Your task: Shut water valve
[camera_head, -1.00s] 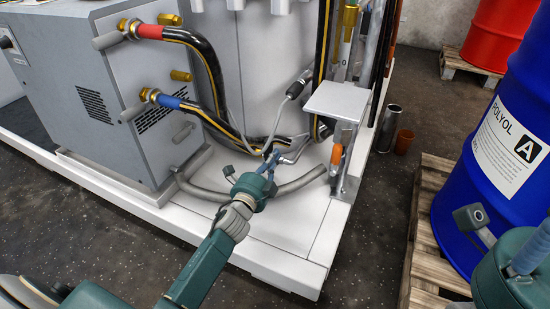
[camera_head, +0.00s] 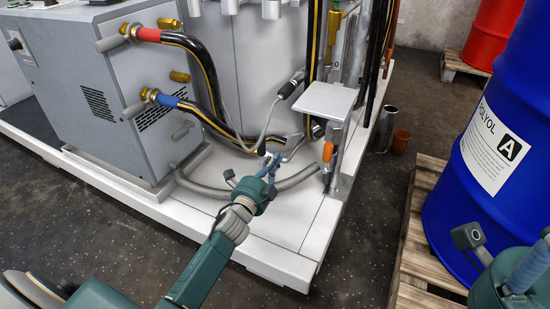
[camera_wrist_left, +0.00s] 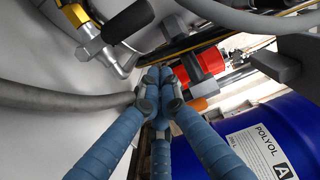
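No label marks the water valve. An orange-handled fitting (camera_head: 327,152) stands upright at the skid's right side, below a small white plate. Orange also shows beyond my fingers in the left wrist view (camera_wrist_left: 197,104). Grey-handled fittings sit on the red-banded hose (camera_head: 148,34) and blue-banded hose (camera_head: 167,101). My left gripper (camera_head: 273,160) reaches over the white skid, left of the orange handle and apart from it. In the left wrist view its blue fingers (camera_wrist_left: 160,78) converge, with nothing visible between them. My right gripper (camera_head: 525,270) is partly visible at the lower right; its fingertips are unclear.
A grey machine (camera_head: 85,75) stands at the left. Black hoses and a grey hose (camera_head: 210,192) run around my left gripper. A blue POLYOL drum (camera_head: 480,200) stands on a wooden pallet (camera_head: 415,240) at the right.

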